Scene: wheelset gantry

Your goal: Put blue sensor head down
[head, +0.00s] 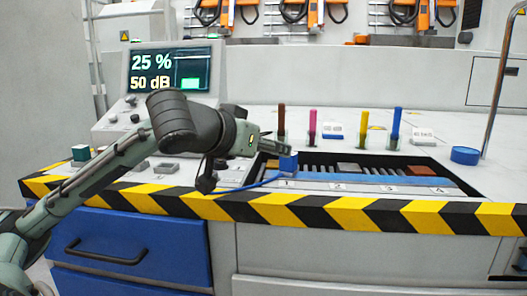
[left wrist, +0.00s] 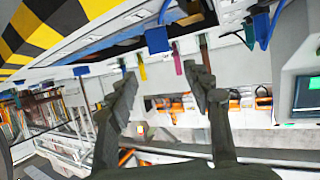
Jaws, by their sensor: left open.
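The blue sensor head (head: 288,163) is a small blue block at the left end of the recessed tray (head: 455,188), by the label 1. A blue cable runs from it to the left along the front edge. My left gripper (head: 283,147) is just above and behind it in the head view. In the left wrist view the left gripper (left wrist: 160,80) has its fingers spread, with nothing clamped between them. A blue block (left wrist: 157,40) with a cable, which looks like the sensor head, shows beyond the gap. Whether a finger touches it is unclear. My right gripper is not in view.
Brown (head: 281,122), magenta (head: 312,122), yellow (head: 363,127) and blue (head: 396,125) markers stand behind the tray. A blue roll (head: 466,155) lies at the right. A display console (head: 172,72) stands at the back left. A striped edge (head: 330,212) borders the bench front.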

